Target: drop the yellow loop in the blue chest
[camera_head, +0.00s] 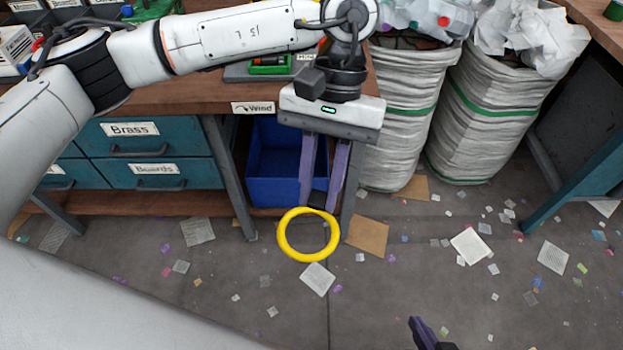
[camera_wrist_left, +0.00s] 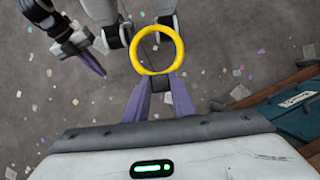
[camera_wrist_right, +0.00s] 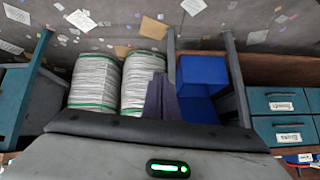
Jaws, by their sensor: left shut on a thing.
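The yellow loop (camera_head: 282,236) hangs from the tips of my left gripper (camera_head: 318,205), which is shut on the loop's upper rim. In the left wrist view the loop (camera_wrist_left: 133,50) stands out past the fingertips. The blue chest (camera_head: 272,192) is an open-topped box on the low shelf under the workbench, left of and behind my left fingers in the head view. The fingers and wrist cover its right part. My right gripper (camera_wrist_right: 165,92) looks shut and empty in the right wrist view, where the blue chest (camera_wrist_right: 202,70) also shows. Only its purple tip shows at the head view's bottom edge.
The workbench (camera_head: 225,92) overhangs the chest, with a grey leg (camera_head: 232,180) on its left and teal drawers (camera_head: 150,150) beyond. Two striped bags (camera_head: 405,110) of paper stand to the right. Paper scraps litter the floor; the space in front is otherwise clear.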

